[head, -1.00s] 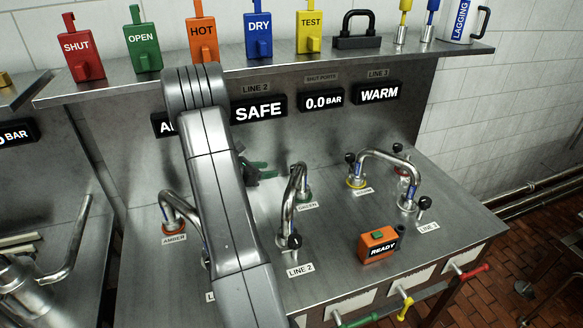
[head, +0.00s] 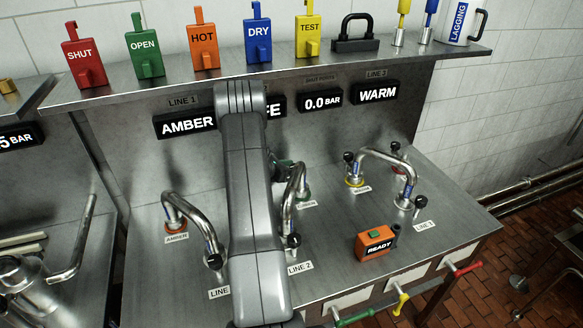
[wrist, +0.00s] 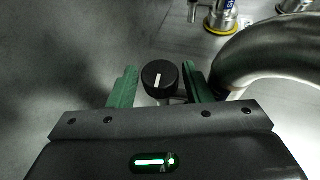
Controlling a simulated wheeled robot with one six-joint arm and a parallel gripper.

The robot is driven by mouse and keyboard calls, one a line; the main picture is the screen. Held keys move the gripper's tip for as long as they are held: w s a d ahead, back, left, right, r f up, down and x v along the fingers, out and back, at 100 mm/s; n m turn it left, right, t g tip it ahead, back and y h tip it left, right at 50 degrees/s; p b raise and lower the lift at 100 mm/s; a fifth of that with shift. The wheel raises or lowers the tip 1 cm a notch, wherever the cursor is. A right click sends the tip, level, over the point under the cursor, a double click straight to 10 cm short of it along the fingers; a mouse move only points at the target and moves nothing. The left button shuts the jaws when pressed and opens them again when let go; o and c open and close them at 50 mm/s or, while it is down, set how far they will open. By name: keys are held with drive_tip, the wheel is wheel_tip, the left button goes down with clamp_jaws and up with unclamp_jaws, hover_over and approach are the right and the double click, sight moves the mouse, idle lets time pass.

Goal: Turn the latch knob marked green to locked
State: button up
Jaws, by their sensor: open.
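A round black knob (wrist: 160,79) with a white pointer line stands between the two green fingers of my open gripper (wrist: 160,88) in the wrist view. The line points nearly straight up in that picture. A small gap shows on each side of the knob. In the head view my arm hides most of the gripper; a bit of green shows behind the bent pipe (head: 292,200) that ends at the green-ringed port (head: 304,194). The knob by that port is hidden there. A GREEN label (head: 307,204) lies in front of the port.
The steel pipe (wrist: 265,50) passes close beside the right finger in the wrist view. A yellow-ringed port (head: 355,181) and another bent pipe (head: 385,156) stand to the right. The amber pipe (head: 190,212) is on the left. An orange READY box (head: 376,245) sits near the front.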

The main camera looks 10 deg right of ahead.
drive_tip(key=c, duration=0.7)
drive_tip(key=shift+w+b, duration=0.1)
drive_tip(key=shift+b, duration=0.2)
drive_tip(key=shift+m+g, duration=0.3)
drive_tip(key=shift+m, duration=0.1)
drive_tip(key=shift+g+h+b, duration=0.3)
drive_tip(key=shift+b, duration=0.15)
drive_tip(key=shift+m, duration=0.3)
drive_tip(key=o, duration=0.7)
